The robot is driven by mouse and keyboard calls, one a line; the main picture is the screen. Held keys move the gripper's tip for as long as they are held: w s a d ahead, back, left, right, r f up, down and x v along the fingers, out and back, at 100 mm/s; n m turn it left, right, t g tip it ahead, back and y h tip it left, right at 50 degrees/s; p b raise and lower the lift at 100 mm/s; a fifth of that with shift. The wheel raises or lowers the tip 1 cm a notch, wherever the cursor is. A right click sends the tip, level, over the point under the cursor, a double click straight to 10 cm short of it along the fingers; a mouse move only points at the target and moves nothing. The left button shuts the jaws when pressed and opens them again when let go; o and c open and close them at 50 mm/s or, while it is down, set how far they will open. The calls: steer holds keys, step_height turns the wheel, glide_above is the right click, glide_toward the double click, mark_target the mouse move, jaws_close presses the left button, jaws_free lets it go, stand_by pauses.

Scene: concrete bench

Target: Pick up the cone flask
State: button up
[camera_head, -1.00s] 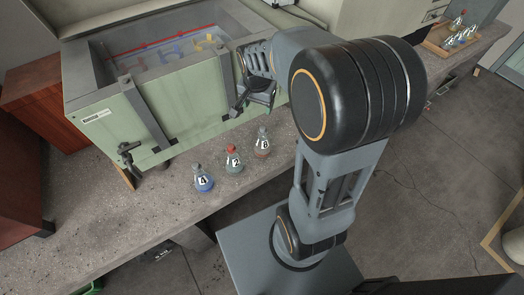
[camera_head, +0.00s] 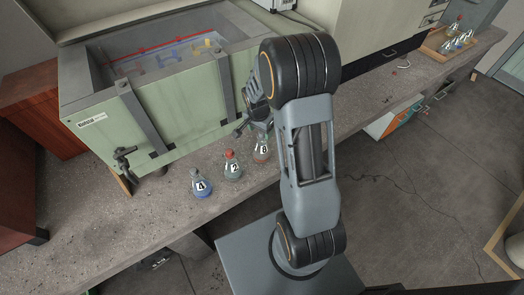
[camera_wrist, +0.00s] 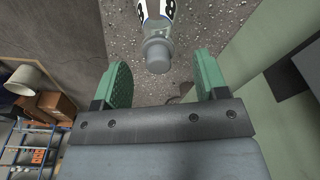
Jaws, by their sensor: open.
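Three small cone flasks stand upright in a row on the concrete bench. The left flask (camera_head: 201,186) holds blue liquid and is marked 4. The middle flask (camera_head: 232,168) has a red stopper and is marked 2. The right flask (camera_head: 261,150) holds reddish liquid and is marked 8. My gripper (camera_head: 256,122) is just above and behind the right flask. In the wrist view, a grey-stoppered flask (camera_wrist: 158,28) lies ahead, its stopper near the gap between the green fingers of my open gripper (camera_wrist: 162,70). Nothing is held.
A pale green tank (camera_head: 180,110) with upright metal straps stands close behind the flasks. A wooden tray (camera_head: 445,42) with several more flasks sits at the far right of the bench. The bench front edge is close to the flasks.

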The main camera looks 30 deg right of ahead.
mark_target(262, 137)
steer(key=f, duration=0.5)
steer(key=shift+d+p, duration=0.25)
steer(key=shift+p, duration=0.1)
steer(key=shift+r, duration=0.1)
jaws_close()
